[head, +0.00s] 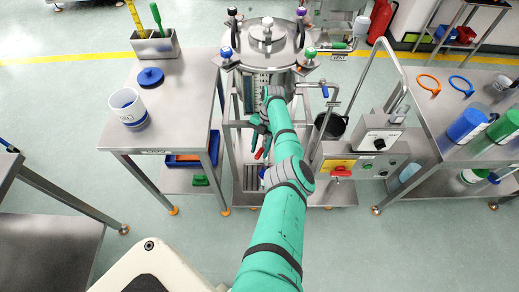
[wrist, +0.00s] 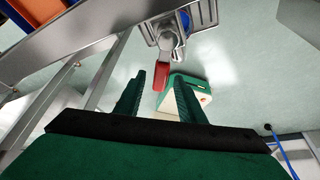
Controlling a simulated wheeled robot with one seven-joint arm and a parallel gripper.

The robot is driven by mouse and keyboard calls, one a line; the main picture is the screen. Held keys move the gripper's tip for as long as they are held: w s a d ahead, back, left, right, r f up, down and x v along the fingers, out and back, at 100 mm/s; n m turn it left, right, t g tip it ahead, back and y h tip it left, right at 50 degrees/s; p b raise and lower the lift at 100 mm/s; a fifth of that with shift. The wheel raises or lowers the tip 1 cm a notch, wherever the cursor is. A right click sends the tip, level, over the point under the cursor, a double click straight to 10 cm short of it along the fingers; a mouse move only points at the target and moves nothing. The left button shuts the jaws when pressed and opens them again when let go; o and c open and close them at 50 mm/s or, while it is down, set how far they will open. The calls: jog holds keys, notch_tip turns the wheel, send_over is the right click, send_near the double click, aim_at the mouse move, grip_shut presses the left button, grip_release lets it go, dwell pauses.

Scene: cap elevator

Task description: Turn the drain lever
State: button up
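The drain lever (wrist: 162,76) has a red handle on a grey metal valve fitting, at the top centre in the wrist view. My gripper (wrist: 159,74) is open, with its two dark green fingers on either side of the red handle in that picture. I cannot tell how far the fingertips are from the lever in depth, and no contact is visible. In the head view, a small red handle (head: 259,154) shows beside my gripper (head: 258,138), below the steel vessel (head: 266,60). My arm hides part of the area around it.
The vessel stands in a metal frame (head: 228,150) with legs close to my gripper. A steel table (head: 180,110) with a white container (head: 129,107) is on the left. A control box (head: 377,140) and a bent pipe stand on the right. The floor in front is clear.

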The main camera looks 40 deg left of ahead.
aim_at(258, 155)
jog(key=shift+r, duration=0.15)
notch_tip(258, 155, up, 3)
jog(key=s+d+r, duration=0.8)
jog(key=s+r, duration=0.1)
jog(key=s, duration=0.2)
jog(key=shift+s+r, duration=0.25)
jog(key=shift+r, duration=0.1)
dwell(0.3)
